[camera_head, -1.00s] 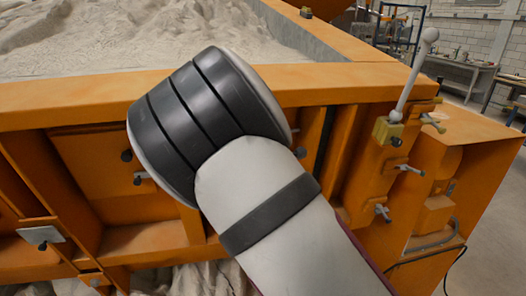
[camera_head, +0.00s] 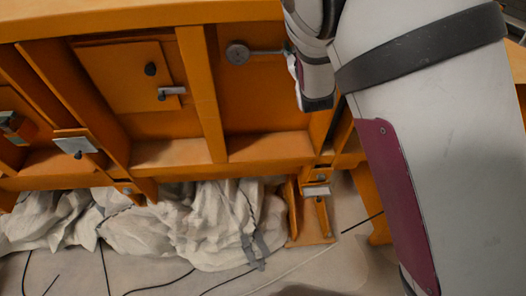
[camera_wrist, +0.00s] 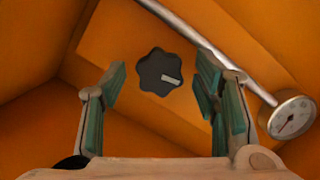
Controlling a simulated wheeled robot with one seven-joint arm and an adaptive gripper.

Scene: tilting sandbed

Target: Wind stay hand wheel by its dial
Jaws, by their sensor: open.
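A dark lobed hand wheel (camera_wrist: 157,72) with a pale pointer mark is on an orange panel, near the top centre of the wrist view. A round dial (camera_wrist: 290,117) with a pale face and a needle is at the right, by the end of a metal rod; its reading is too small to tell. My gripper (camera_wrist: 163,88) is open, its green-padded fingers on either side of the wheel in the picture. I see no contact; the depth gap is unclear. In the head view my arm covers the wheel, and my fingers are not visible there.
The orange ribbed frame (camera_head: 205,95) fills the upper left of the head view. A grey disc with a rod (camera_head: 237,53) is beside my wrist. Smaller knobs and latches (camera_head: 150,69) stick out at left. Crumpled pale sheeting (camera_head: 215,225) and cables lie on the floor below.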

